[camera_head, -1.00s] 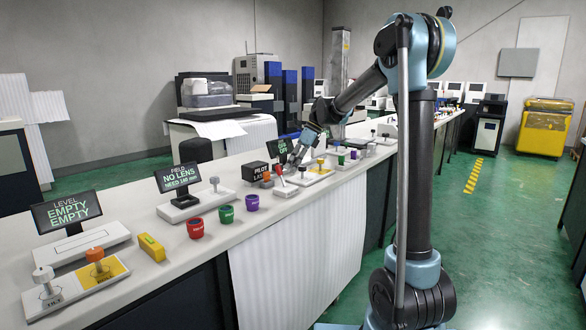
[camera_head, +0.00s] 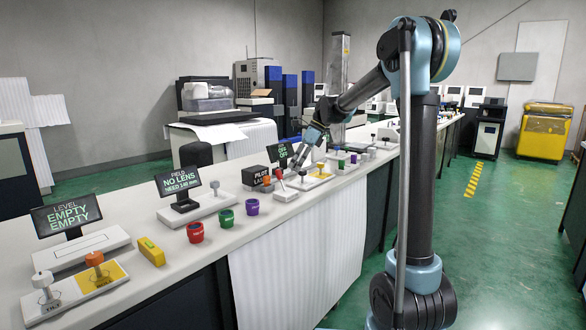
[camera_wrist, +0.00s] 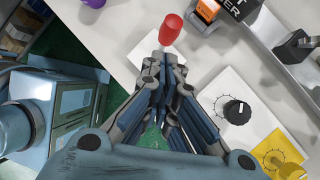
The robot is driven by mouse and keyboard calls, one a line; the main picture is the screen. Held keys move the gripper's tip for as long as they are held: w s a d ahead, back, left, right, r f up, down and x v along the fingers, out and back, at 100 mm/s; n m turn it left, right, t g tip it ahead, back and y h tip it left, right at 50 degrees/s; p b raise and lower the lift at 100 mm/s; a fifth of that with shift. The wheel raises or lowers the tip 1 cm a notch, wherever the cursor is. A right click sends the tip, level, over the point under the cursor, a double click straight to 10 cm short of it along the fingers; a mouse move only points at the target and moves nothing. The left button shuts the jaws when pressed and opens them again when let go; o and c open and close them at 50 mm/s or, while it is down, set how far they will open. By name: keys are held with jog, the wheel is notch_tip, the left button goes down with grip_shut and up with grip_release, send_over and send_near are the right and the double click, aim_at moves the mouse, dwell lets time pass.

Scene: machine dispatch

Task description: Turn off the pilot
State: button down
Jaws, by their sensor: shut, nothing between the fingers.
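The black pilot laser box (camera_head: 256,176), lettered PILOT, stands on the bench beside a small orange block (camera_head: 267,182). A red-tipped lever (camera_head: 278,173) stands on a white base (camera_head: 285,195) just in front of it. In the wrist view the red tip (camera_wrist: 171,28) lies just beyond my fingertips, with the orange block (camera_wrist: 208,10) to its right. My gripper (camera_head: 298,166) is shut and empty, pointing down close to the lever's right side. It also shows in the wrist view (camera_wrist: 163,62). I cannot tell whether it touches the lever.
A black dial (camera_wrist: 238,110) on a white plate and a yellow-plated knob (camera_wrist: 284,166) lie right of my gripper. A dark screen (camera_head: 279,153) stands behind.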

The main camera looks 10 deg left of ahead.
jog(key=v, duration=1.1)
jog(key=shift+w+d, duration=0.15)
jog(key=shift+d, duration=0.45)
jog(key=shift+r, duration=0.1)
jog(key=s+d+f+n+t+h, duration=0.1)
jog(key=s+d+f+n, duration=0.25)
jog(key=s, duration=0.35)
jog(key=s+d+f+n+t+h, duration=0.1)
jog(key=s+d+f+n, duration=0.2)
jog(key=s+d, duration=0.3)
jog(key=s+d+f+n+t+h, duration=0.1)
jog(key=s+d+f+n, duration=0.25)
jog(key=s, duration=0.45)
jog(key=s+d+f+n+h, duration=0.1)
jog(key=s+d+f+n, duration=0.3)
jog(key=s+f, duration=0.4)
jog(key=s+d+f+n+t+h, duration=0.1)
jog(key=s+d+f+n, duration=0.3)
jog(key=s+f, duration=0.5)
jog(key=shift+d+f+n+t+h, duration=0.3)
jog(key=shift+d+f+h, duration=0.1)
jog(key=shift+d+f, duration=0.45)
jog(key=shift+r, duration=0.1)
